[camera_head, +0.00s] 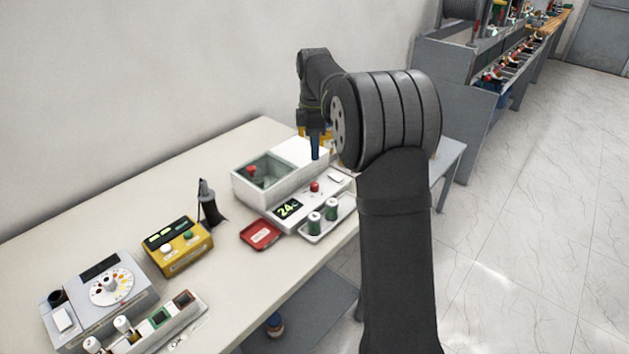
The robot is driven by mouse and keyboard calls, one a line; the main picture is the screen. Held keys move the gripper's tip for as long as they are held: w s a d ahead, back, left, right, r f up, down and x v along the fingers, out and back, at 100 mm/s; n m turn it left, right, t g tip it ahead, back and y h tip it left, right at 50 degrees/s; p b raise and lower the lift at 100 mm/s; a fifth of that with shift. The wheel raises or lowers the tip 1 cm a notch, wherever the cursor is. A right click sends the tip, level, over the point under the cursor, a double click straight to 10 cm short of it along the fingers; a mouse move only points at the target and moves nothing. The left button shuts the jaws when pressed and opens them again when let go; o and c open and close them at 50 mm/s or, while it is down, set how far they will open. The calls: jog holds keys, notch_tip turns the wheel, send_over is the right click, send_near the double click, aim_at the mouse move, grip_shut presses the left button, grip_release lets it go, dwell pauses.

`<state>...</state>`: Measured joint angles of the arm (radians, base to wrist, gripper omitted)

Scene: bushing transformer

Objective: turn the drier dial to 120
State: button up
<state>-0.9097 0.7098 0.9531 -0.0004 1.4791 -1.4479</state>
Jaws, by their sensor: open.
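The drier appears to be the white box (247,188) with a clear-windowed chamber and a lit display (289,208) reading about 24 on its sloped front. A small red knob (314,187) sits on that front; I cannot tell whether it is the dial, and no scale is legible. My gripper (316,150) points down over the right part of the box, behind the red knob. It is open, and I see nothing held. Its far side is partly hidden, and contact with the box cannot be judged.
Further left are a dark pointed tool (208,203), a yellow device (178,246) and a grey device with a round multicoloured dial (111,286).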

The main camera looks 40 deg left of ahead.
aim_at(314, 184)
notch_tip(314, 184, down, 12)
jog(key=shift+f, duration=0.1)
dwell(0.4)
grip_shut()
